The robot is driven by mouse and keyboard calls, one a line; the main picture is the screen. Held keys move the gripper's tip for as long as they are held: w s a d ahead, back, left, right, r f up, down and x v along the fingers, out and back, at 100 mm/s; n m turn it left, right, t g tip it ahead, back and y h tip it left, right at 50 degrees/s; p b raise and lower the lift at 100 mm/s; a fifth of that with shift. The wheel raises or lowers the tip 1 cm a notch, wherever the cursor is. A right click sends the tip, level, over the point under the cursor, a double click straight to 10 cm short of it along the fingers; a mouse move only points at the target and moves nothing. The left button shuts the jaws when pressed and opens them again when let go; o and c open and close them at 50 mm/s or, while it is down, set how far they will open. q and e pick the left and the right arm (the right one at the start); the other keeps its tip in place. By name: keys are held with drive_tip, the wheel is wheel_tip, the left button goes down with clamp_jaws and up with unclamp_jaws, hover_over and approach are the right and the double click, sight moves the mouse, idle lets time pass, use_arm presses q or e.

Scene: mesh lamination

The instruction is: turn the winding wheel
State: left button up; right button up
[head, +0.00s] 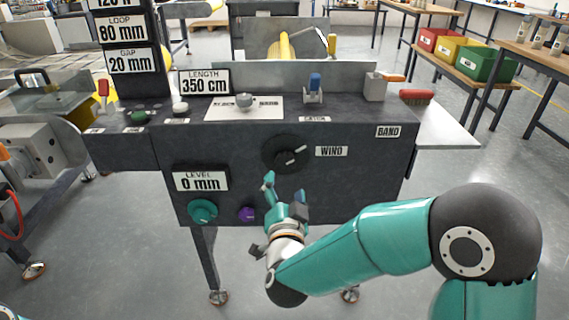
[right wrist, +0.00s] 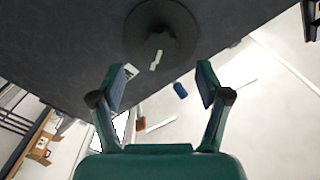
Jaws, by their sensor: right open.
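The winding wheel (head: 287,153) is a dark round disc on the front face of the dark machine, beside a label reading WIND. It has a small pale marked piece near its middle. In the right wrist view the wheel (right wrist: 161,36) is ahead, beyond the fingertips. My right gripper (head: 284,188) is just below and in front of the wheel in the head view. Its fingers are spread apart with nothing between them, and they also show in the right wrist view (right wrist: 162,84). It appears apart from the wheel.
A teal knob (head: 203,211) and a purple knob (head: 247,214) sit low on the same panel, left of my right gripper. Open floor lies in front.

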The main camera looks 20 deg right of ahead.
sight(284, 167)
drive_tip(key=x, duration=0.9)
drive_tip(key=shift+w, duration=0.3)
drive_tip(key=shift+c, duration=0.4)
drive_tip(key=shift+d+f, duration=0.1)
drive_tip(key=c, duration=1.1)
